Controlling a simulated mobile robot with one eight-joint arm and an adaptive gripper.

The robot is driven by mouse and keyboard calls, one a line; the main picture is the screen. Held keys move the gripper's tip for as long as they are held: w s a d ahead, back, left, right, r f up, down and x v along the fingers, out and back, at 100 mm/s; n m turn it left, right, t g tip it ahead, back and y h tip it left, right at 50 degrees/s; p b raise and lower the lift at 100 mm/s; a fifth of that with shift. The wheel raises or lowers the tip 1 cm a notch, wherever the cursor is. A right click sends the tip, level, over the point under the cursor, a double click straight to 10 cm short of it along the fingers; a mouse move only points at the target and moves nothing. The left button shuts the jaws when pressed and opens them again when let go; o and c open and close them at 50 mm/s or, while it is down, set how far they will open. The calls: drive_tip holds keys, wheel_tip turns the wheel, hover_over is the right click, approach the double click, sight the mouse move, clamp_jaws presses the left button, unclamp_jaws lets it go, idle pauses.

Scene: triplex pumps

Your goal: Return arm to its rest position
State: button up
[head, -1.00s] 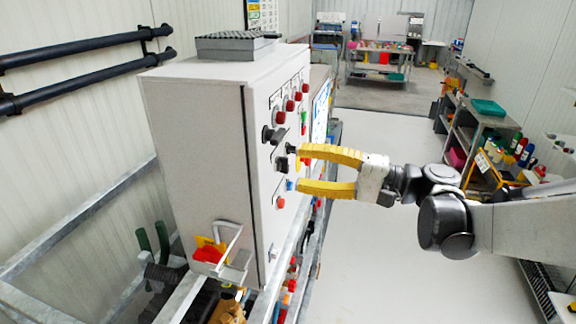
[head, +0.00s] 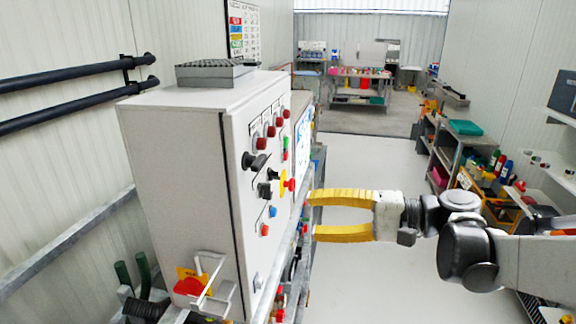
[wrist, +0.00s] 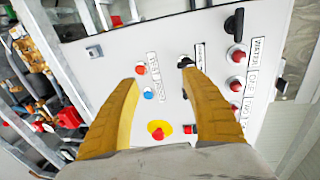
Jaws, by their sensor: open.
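My gripper (head: 312,216) has two yellow fingers. In the head view it is open and empty, just right of the grey control cabinet (head: 180,190), with its fingers pointing left. In the wrist view the open fingers (wrist: 158,85) spread in front of the cabinet's panel (wrist: 120,52). A red button on a yellow plate (wrist: 160,130) shows between them, along with a blue button (wrist: 148,94). No contact with the panel is visible. My arm reaches in from the right of the head view.
Black pipes (head: 80,105) run along the left wall. A shelf rack with bins (head: 465,150) stands on the right, and a workbench (head: 362,88) stands at the far end. The white floor (head: 380,165) between cabinet and rack is clear.

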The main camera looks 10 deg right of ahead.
drive_tip(key=s+a+f+h+b, duration=0.3)
drive_tip(key=s+f+h, duration=0.2)
drive_tip(key=f, duration=0.5)
drive_tip(key=s+d+f+n+t+h+b, duration=0.1)
drive_tip(key=s+d+f+n+h+b, duration=0.3)
drive_tip(key=s+d+f+h, duration=0.4)
wheel_tip(320, 180, down, 4)
drive_tip(key=shift+d+r+h+b, duration=0.1)
drive_tip(key=shift+d+h+b, duration=0.65)
drive_tip(key=shift+h, duration=0.15)
drive_tip(key=shift+s, duration=0.1)
clamp_jaws()
idle(0.7)
